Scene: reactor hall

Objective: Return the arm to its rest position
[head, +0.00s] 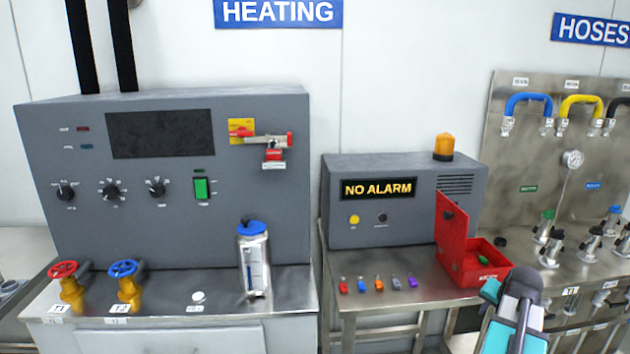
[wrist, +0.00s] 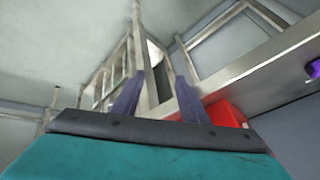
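My gripper (wrist: 158,95) shows in the wrist view, with two purple-grey fingers standing apart and nothing held between them. Beyond the fingers are metal table legs and rails. My arm (head: 515,320), teal and dark grey, shows at the lower right of the head view, in front of the metal table and near the red box. In that view I cannot make out the fingers.
The open red box (head: 482,262) stands on the metal table (head: 400,293), close to my arm; it also shows in the wrist view (wrist: 228,115). Several small coloured padlocks (head: 378,283) lie left of it. The alarm unit (head: 400,220) stands behind. The hose panel (head: 560,180) is at right.

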